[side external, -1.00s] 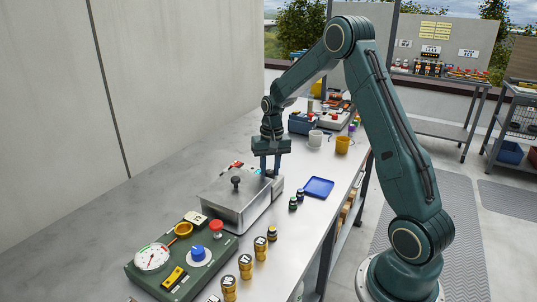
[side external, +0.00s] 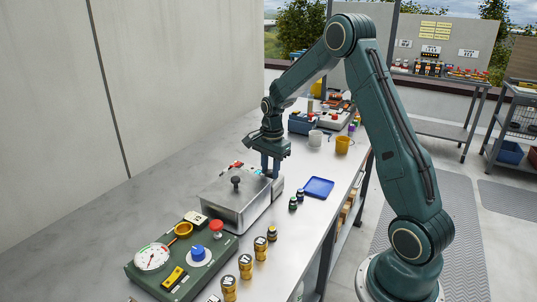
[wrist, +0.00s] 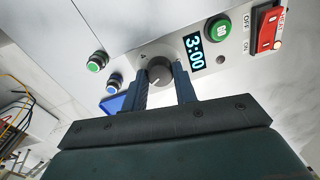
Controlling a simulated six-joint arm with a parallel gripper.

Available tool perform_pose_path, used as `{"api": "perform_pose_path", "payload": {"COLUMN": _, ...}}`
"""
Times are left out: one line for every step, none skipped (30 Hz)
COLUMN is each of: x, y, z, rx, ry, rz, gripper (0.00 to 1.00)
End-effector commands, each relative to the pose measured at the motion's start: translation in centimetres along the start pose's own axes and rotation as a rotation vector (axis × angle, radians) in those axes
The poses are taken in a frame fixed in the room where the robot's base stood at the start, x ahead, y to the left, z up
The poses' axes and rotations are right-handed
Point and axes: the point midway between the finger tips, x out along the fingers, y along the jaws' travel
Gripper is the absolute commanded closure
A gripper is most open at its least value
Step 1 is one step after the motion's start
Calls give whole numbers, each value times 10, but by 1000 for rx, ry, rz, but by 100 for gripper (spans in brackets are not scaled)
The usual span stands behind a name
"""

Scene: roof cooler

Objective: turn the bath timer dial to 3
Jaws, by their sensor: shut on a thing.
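The bath (side external: 236,207) is a metal box with a black-knobbed lid on the bench, in the side view. Its timer dial (wrist: 160,68) is a dark round knob with a pale pointer mark, in the wrist view. The display (wrist: 194,51) beside the dial reads 3.00. My gripper (side external: 270,172) points down at the far end of the bath. In the wrist view my gripper (wrist: 162,86) has its two blue fingers on either side of the dial, shut on it. The dial is hidden in the side view.
Beside the display are a green GO button (wrist: 217,28) and a red switch (wrist: 268,30). A green control box (side external: 182,258) and several gold-coloured cans (side external: 245,266) are in front.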

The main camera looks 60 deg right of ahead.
Motion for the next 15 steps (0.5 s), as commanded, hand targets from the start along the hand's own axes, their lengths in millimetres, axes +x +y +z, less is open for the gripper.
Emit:
{"api": "perform_pose_path", "payload": {"x": -2, "y": -1, "z": 0, "rx": 42, "ry": 3, "rz": -4, "gripper": 95}}
{"api": "perform_pose_path", "payload": {"x": -2, "y": -1, "z": 0, "rx": 70, "ry": 5, "rz": -4, "gripper": 95}}
{"api": "perform_pose_path", "payload": {"x": -2, "y": -1, "z": 0, "rx": 106, "ry": 6, "rz": -4, "gripper": 95}}
{"api": "perform_pose_path", "payload": {"x": -2, "y": -1, "z": 0, "rx": 133, "ry": 7, "rz": -4, "gripper": 95}}
{"api": "perform_pose_path", "payload": {"x": -2, "y": -1, "z": 0, "rx": 158, "ry": 8, "rz": -4, "gripper": 95}}
{"api": "perform_pose_path", "payload": {"x": -2, "y": -1, "z": 0, "rx": 191, "ry": 9, "rz": -4, "gripper": 95}}
{"api": "perform_pose_path", "payload": {"x": -2, "y": -1, "z": 0, "rx": 216, "ry": 10, "rz": -4, "gripper": 95}}
{"api": "perform_pose_path", "payload": {"x": -2, "y": -1, "z": 0, "rx": 239, "ry": 11, "rz": -4, "gripper": 95}}
{"api": "perform_pose_path", "payload": {"x": -2, "y": -1, "z": 1, "rx": 267, "ry": 12, "rz": -5, "gripper": 95}}
{"api": "perform_pose_path", "payload": {"x": -2, "y": -1, "z": 1, "rx": 286, "ry": 13, "rz": -5, "gripper": 95}}
{"api": "perform_pose_path", "payload": {"x": -2, "y": -1, "z": 1, "rx": 306, "ry": 13, "rz": -5, "gripper": 95}}
{"api": "perform_pose_path", "payload": {"x": -2, "y": -1, "z": 1, "rx": 329, "ry": 14, "rz": -5, "gripper": 95}}
{"api": "perform_pose_path", "payload": {"x": -2, "y": -1, "z": 1, "rx": 344, "ry": 15, "rz": -5, "gripper": 95}}
{"api": "perform_pose_path", "payload": {"x": -2, "y": -1, "z": 1, "rx": 359, "ry": 15, "rz": -5, "gripper": 95}}
{"api": "perform_pose_path", "payload": {"x": -2, "y": -1, "z": 1, "rx": 375, "ry": 16, "rz": -5, "gripper": 95}}
